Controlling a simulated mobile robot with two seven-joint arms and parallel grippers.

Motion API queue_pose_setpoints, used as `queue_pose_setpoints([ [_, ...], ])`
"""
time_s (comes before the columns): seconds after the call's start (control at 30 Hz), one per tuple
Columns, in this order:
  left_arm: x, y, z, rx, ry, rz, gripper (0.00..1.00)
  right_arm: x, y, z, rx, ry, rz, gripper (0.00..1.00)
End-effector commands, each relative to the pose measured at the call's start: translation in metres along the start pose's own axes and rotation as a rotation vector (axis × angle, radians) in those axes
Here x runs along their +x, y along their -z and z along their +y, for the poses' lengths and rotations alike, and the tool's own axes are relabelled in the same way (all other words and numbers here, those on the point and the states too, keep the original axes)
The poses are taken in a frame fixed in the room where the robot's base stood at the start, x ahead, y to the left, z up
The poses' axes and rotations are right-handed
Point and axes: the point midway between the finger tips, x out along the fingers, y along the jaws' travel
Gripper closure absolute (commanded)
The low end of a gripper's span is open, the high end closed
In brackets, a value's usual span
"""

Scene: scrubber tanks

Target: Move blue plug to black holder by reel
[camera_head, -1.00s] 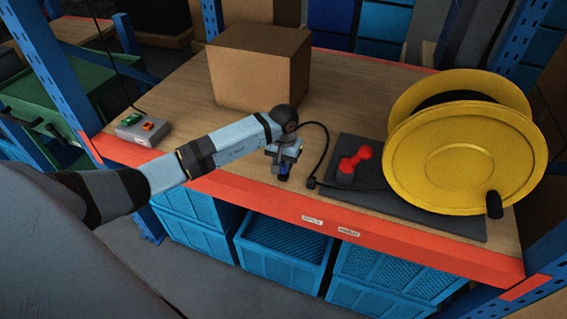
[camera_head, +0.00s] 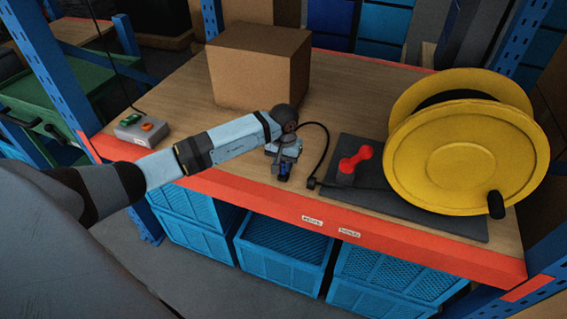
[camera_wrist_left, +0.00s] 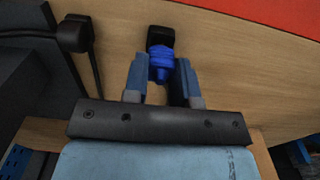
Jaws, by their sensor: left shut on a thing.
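The blue plug (camera_wrist_left: 161,66) is between the fingers of my left gripper (camera_wrist_left: 161,82) in the left wrist view. The gripper is shut on it. In the head view my left gripper (camera_head: 284,168) hangs low over the front of the shelf, and only a little blue shows at its tip. A black block (camera_wrist_left: 160,36) is at the far end of the plug; I cannot tell whether they are joined. A small black holder (camera_head: 311,183) with a cable stands right of the gripper, at the left edge of the dark mat beside the yellow reel (camera_head: 462,152). My right gripper is not in view.
A cardboard box (camera_head: 258,68) stands behind the gripper. A grey switch box (camera_head: 140,127) is at the left. The dark mat (camera_head: 415,213) carries a red handle-like piece (camera_head: 355,160) and the reel. A black cable loops right of the gripper. Bare wood lies left of the gripper.

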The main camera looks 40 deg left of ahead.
Motion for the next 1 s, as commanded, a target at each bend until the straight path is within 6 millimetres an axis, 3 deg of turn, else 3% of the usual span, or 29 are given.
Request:
queue_pose_setpoints([
  [0.73,0.020,0.000,-0.001,0.000,0.002,-0.001,1.00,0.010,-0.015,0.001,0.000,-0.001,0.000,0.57],
  [0.77,0.019,0.000,-0.001,0.000,0.002,-0.001,0.70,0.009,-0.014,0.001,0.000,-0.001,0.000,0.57],
  [0.8,0.019,0.000,-0.001,0.000,0.002,-0.001,0.61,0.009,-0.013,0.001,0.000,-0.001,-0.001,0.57],
  [0.87,0.019,0.000,-0.001,0.000,0.002,-0.001,0.47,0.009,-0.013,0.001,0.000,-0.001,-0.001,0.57],
  [1.0,0.018,0.000,0.000,0.000,0.001,-0.001,0.45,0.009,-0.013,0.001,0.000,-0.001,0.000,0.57],
])
